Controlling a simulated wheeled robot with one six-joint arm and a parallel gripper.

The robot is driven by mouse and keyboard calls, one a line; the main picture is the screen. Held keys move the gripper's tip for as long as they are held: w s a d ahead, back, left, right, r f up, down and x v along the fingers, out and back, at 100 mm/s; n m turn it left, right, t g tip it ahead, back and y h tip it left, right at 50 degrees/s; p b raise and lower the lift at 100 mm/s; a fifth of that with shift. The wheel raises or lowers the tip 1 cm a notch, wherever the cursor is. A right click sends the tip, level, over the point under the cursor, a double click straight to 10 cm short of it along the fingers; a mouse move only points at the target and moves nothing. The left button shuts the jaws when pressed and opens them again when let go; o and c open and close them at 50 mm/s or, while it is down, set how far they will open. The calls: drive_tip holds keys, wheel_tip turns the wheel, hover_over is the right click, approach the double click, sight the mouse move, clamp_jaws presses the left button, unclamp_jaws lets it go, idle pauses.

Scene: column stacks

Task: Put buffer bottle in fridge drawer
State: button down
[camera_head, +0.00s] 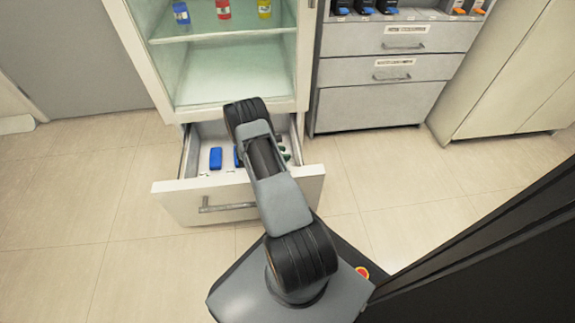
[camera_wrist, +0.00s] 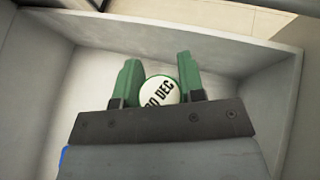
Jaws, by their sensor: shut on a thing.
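The open fridge drawer (camera_head: 175,205) is pulled out below the fridge in the head view. In the wrist view, my gripper (camera_wrist: 158,72) has its green fingers shut on the bottle (camera_wrist: 160,92). Bottle and fingers are between the pale drawer walls (camera_wrist: 60,62). I cannot tell whether the bottle touches the drawer floor. In the head view, my arm covers most of the gripper and the bottle.
A blue item (camera_head: 215,158) lies in the drawer's left part, with another blue one partly behind my arm. Coloured bottles (camera_head: 223,9) stand on the fridge's glass shelf (camera_head: 215,36) above. A closed drawer cabinet (camera_head: 365,108) is to the right. The floor at left is clear.

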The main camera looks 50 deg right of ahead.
drive_tip(key=shift+s+d+f, duration=0.25)
drive_tip(key=shift+s+f, duration=0.05)
drive_tip(key=shift+f, duration=0.2)
drive_tip(key=shift+s+d+f+b, duration=0.15)
drive_tip(key=shift+f+b, duration=0.25)
drive_tip(key=shift+f, duration=0.35)
drive_tip(key=shift+s+d+f+b, duration=0.15)
drive_tip(key=shift+f+b, duration=0.3)
drive_tip(key=shift+f, duration=0.25)
drive_tip(key=shift+s+d+f+b, duration=0.15)
drive_tip(key=shift+f+b, duration=0.25)
drive_tip(key=shift+f, duration=0.35)
drive_tip(key=shift+f, duration=0.1)
drive_tip(key=c, duration=0.7)
unclamp_jaws()
